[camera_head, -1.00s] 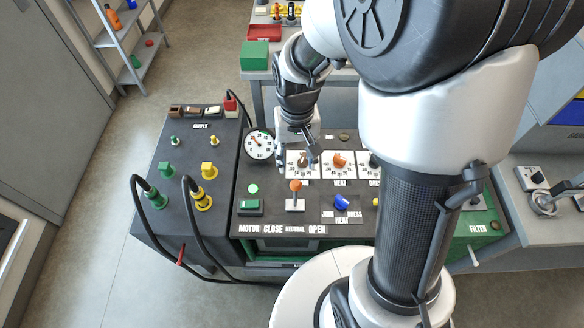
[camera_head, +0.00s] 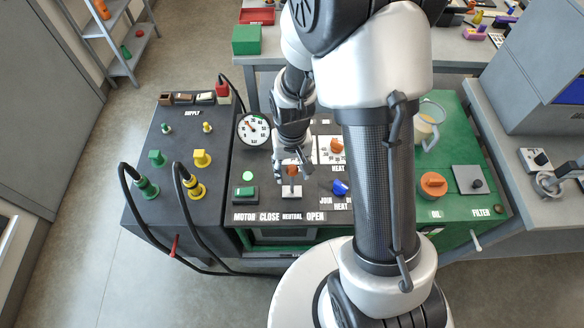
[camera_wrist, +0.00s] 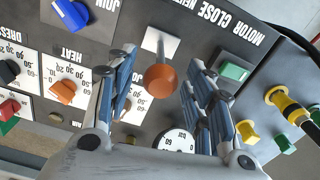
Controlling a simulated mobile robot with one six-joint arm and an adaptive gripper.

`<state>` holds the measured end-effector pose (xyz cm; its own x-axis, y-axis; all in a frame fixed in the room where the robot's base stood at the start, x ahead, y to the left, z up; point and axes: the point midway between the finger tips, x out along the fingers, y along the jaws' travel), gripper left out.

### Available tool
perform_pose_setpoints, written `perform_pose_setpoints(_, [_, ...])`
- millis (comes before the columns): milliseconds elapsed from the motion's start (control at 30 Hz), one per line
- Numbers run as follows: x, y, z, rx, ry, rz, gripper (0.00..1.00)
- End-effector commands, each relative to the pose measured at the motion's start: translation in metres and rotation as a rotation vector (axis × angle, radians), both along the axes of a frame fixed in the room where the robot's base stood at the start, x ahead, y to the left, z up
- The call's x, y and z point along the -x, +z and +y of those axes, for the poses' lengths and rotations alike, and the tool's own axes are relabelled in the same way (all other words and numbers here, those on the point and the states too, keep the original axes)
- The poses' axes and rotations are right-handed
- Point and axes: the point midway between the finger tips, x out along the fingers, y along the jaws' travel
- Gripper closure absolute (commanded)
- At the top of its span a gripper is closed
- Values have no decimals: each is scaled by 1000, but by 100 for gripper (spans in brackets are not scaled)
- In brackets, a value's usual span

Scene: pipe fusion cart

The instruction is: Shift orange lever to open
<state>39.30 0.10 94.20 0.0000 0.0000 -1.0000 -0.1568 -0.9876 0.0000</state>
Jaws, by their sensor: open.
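The orange lever (camera_head: 292,171) stands on a white plate (camera_head: 291,192) above the CLOSE, NEUTRAL and OPEN labels, its knob near the middle, over NEUTRAL. In the wrist view its round orange knob (camera_wrist: 160,80) lies between the two fingers. My gripper (camera_head: 292,166) is open and right at the lever, with one finger on each side of the knob. In the wrist view the fingers of my gripper (camera_wrist: 162,84) stand apart from the knob with gaps visible on both sides. Contact cannot be made out in the head view.
A green motor switch (camera_head: 245,193) sits left of the lever, a blue knob (camera_head: 340,187) right of it. A round gauge (camera_head: 254,129) and an orange heat dial (camera_head: 337,146) lie behind. Hoses with yellow (camera_head: 195,188) and green (camera_head: 147,188) connectors stand on the left panel.

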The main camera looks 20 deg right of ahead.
Motion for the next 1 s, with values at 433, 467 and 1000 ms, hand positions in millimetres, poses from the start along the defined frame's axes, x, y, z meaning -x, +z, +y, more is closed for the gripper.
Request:
perform_pose_setpoints(433, [0, 0, 0, 0, 0, 0, 77])
perform_pose_setpoints(467, [0, 0, 0, 0, 0, 0, 79])
perform_pose_setpoints(1000, [0, 0, 0, 0, 0, 0, 100])
